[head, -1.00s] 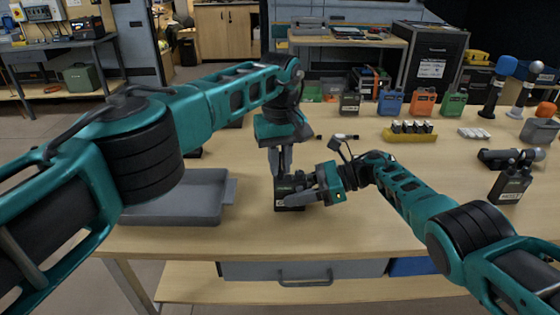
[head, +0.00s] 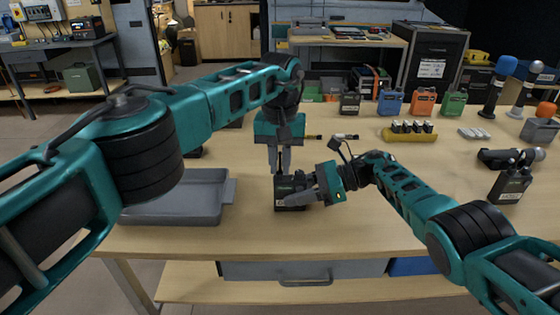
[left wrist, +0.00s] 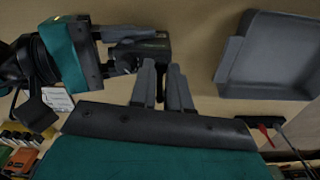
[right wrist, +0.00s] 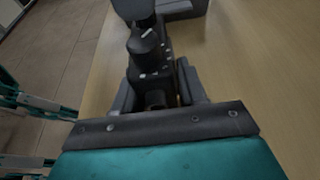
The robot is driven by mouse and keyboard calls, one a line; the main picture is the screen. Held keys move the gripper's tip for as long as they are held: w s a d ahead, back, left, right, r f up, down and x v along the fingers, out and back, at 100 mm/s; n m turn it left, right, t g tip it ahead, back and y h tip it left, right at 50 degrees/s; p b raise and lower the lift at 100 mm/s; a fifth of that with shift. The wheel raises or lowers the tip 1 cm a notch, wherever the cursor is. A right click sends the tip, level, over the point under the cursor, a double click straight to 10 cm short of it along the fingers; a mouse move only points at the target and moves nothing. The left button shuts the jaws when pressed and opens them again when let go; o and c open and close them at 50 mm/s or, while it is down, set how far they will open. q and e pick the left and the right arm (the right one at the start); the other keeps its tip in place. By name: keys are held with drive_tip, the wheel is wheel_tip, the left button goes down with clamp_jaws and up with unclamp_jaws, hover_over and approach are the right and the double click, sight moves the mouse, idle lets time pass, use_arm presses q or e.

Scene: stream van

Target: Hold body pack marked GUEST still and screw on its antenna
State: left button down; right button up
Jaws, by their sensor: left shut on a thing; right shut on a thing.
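A small black body pack (head: 290,196) stands on the table near its front edge; its marking is too small to read. My right gripper (head: 314,190) is shut on the pack from the right. In the right wrist view the pack (right wrist: 152,78) sits between the fingers. My left gripper (head: 279,168) points down, shut on the thin dark antenna at the pack's top left. The antenna is mostly hidden by the fingers, and I cannot tell how far it is seated. The left wrist view shows the fingertips (left wrist: 164,75) close beside the pack (left wrist: 142,48).
A grey tray (head: 150,214) lies left of the pack. Blue (head: 391,103), orange (head: 423,103) and green (head: 454,105) packs stand farther back. A yellow battery holder (head: 409,136) and another black pack (head: 510,186) are right.

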use_arm(q)
drive_tip(key=m, duration=0.3)
drive_tip(key=c, duration=1.2)
unclamp_jaws()
drive_tip(key=shift+o, duration=0.2)
drive_tip(key=shift+n, duration=1.8)
drive_tip(key=shift+n, duration=2)
